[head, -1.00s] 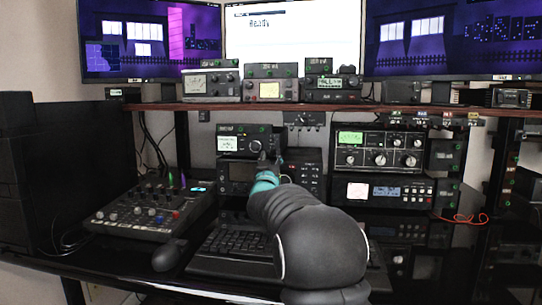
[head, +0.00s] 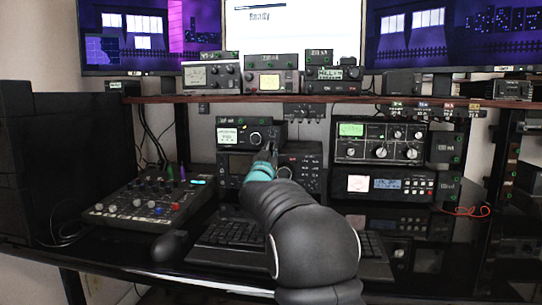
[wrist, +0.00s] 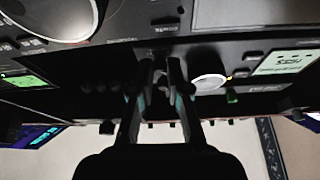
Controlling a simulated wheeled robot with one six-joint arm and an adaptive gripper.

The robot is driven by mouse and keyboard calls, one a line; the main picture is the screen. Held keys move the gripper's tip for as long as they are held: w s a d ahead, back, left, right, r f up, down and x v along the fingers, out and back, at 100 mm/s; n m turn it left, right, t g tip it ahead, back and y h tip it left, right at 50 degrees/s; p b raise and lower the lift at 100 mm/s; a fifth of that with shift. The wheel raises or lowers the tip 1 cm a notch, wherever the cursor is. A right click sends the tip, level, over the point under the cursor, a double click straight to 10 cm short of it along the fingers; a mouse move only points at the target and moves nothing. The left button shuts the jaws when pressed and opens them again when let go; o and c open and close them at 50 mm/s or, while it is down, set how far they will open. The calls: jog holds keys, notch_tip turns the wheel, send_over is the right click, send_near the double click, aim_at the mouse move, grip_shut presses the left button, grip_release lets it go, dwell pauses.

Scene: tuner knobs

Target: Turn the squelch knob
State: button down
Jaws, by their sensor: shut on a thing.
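The radio (head: 231,147) with a small lit display stands under the shelf in the head view. Its large pale knob (wrist: 208,82) and display (wrist: 288,62) show upside down in the wrist view. My gripper (head: 270,149) is at the radio's front, just right of the large knob in the head view. In the wrist view my gripper (wrist: 160,68) has its fingers close together on a small dark knob, apparently the squelch knob. The fingers mostly hide that knob and I cannot read its label. The large knob is beside the fingers, apart from them.
A wider radio (head: 232,166) sits directly below. A stack of receivers (head: 380,143) stands to the right. The shelf edge (head: 300,99) runs above the gripper.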

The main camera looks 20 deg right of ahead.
jog(key=shift+w+a+m+g+h, duration=0.1)
jog(key=shift+m+g+h, duration=0.25)
jog(key=shift+m, duration=0.7)
jog(key=shift+m+g+h, duration=0.35)
jog(key=shift+m, duration=0.7)
jog(key=c, duration=1.2)
grip_release()
jog(key=shift+o, duration=0.2)
jog(key=v, duration=0.7)
jog(key=shift+a, duration=0.15)
jog(key=shift+f, duration=0.1)
